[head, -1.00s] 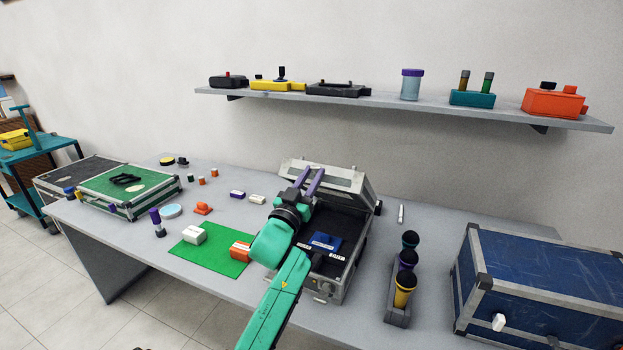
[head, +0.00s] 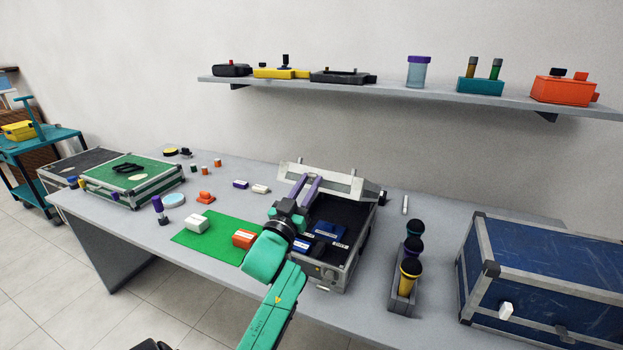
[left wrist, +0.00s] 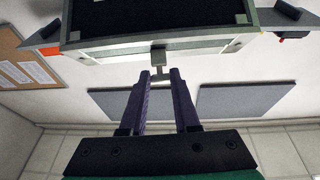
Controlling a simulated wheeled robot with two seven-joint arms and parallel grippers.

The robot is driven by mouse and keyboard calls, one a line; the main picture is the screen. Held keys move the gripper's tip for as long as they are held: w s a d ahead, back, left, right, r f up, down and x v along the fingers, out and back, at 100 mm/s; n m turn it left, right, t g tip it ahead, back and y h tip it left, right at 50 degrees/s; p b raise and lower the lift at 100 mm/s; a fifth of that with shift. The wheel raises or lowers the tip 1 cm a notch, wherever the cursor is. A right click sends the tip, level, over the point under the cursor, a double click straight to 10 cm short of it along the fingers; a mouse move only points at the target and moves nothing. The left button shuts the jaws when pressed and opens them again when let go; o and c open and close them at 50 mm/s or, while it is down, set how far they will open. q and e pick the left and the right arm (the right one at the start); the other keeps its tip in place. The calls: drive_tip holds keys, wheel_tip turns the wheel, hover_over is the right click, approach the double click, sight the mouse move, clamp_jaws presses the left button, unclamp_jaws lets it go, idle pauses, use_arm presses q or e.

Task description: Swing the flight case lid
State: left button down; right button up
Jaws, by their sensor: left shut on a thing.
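The flight case (head: 328,272) is a grey, metal-edged box with a dark lining, standing open on the table. Its lid (head: 345,185) is tilted back at the far side. Blue pieces (head: 328,231) with white labels lie inside. My left gripper (head: 308,180) reaches over the case to the lid, its purple fingers at the lid's edge. In the left wrist view, the fingers (left wrist: 163,78) are around a small grey tab (left wrist: 159,58) on the lid's rim (left wrist: 115,47), and the gripper is shut on it. My arm hides part of the case's left side. My right gripper is not in view.
A blue trunk (head: 545,270) and a holder with microphones (head: 403,282) stand to the right. A green mat (head: 215,234) with small blocks and a green-topped case (head: 130,180) are on the left. A loaded shelf (head: 390,92) hangs on the wall behind.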

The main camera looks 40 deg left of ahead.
use_arm(q)
drive_tip(key=s+d+f+b, duration=0.1)
drive_tip(key=s+f+b, duration=0.1)
drive_tip(key=f, duration=0.3)
drive_tip(key=shift+s, duration=0.6)
drive_tip(key=shift+f+b, duration=0.1)
drive_tip(key=shift+b, duration=0.25)
drive_tip(key=s+d+f+b, duration=0.1)
drive_tip(key=s+f+b, duration=0.2)
drive_tip(key=f+b, duration=0.4)
drive_tip(key=shift+s+f, duration=0.4)
drive_tip(key=shift+f, duration=1.65)
